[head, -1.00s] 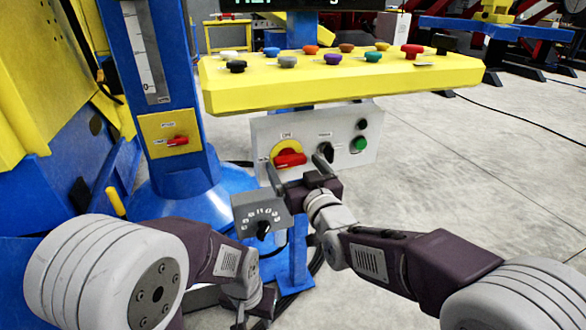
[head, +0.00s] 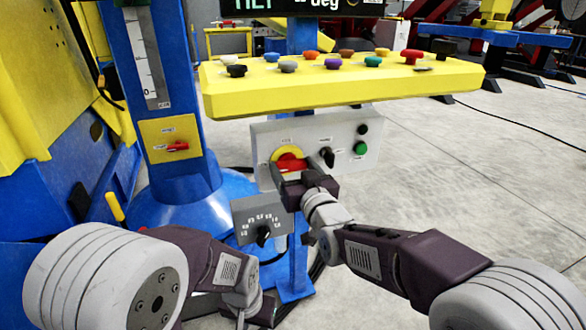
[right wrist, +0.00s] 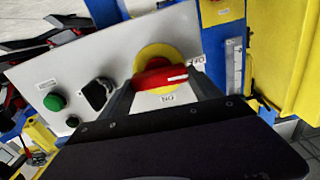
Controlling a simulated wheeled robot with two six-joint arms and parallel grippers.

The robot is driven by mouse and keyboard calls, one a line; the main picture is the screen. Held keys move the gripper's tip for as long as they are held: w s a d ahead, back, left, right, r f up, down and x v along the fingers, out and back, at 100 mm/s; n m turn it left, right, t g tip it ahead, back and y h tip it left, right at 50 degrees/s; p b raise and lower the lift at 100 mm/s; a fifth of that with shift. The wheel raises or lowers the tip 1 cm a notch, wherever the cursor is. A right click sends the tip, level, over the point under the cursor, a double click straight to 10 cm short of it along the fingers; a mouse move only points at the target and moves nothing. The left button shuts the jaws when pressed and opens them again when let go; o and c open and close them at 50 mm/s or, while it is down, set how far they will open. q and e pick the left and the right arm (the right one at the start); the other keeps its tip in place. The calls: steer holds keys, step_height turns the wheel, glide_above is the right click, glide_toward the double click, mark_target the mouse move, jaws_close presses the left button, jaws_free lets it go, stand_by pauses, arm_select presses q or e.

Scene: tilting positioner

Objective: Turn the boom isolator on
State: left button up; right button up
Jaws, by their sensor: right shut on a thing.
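A red rotary handle (head: 290,164) on a round yellow plate sits at the left of a grey panel (head: 340,135). In the right wrist view the red handle (right wrist: 160,77) lies level, its white line toward the label at right; a label reading ON upside down is below it. My right gripper (head: 296,174) is shut on this handle, a finger on either side. Another red handle (head: 177,147) is on a yellow plate on the blue column. I cannot read which is the boom isolator. My left wrist (head: 243,290) hangs low; its fingers are not clear.
A black knob (head: 327,157) and a green button (head: 360,149) are close to the right of the red handle. A yellow console (head: 340,90) with several coloured knobs overhangs the panel. A grey dial box (head: 262,218) is below.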

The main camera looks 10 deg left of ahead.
steer(key=m+b, duration=0.1)
steer(key=m, duration=0.3)
steer(key=shift+d+f+m, duration=0.1)
steer(key=shift+f+m, duration=0.05)
steer(key=shift+m, duration=0.25)
steer(key=m+b, duration=0.1)
steer(key=m, duration=0.3)
steer(key=shift+w+d+b, duration=0.1)
steer(key=shift+b, duration=0.25)
steer(key=m+b, duration=0.1)
steer(key=m, duration=0.4)
steer(key=shift+f, duration=0.15)
steer(key=shift+m+b, duration=0.8)
steer(key=shift+m, duration=0.9)
steer(key=o, duration=1.4)
steer(key=shift+d, duration=0.1)
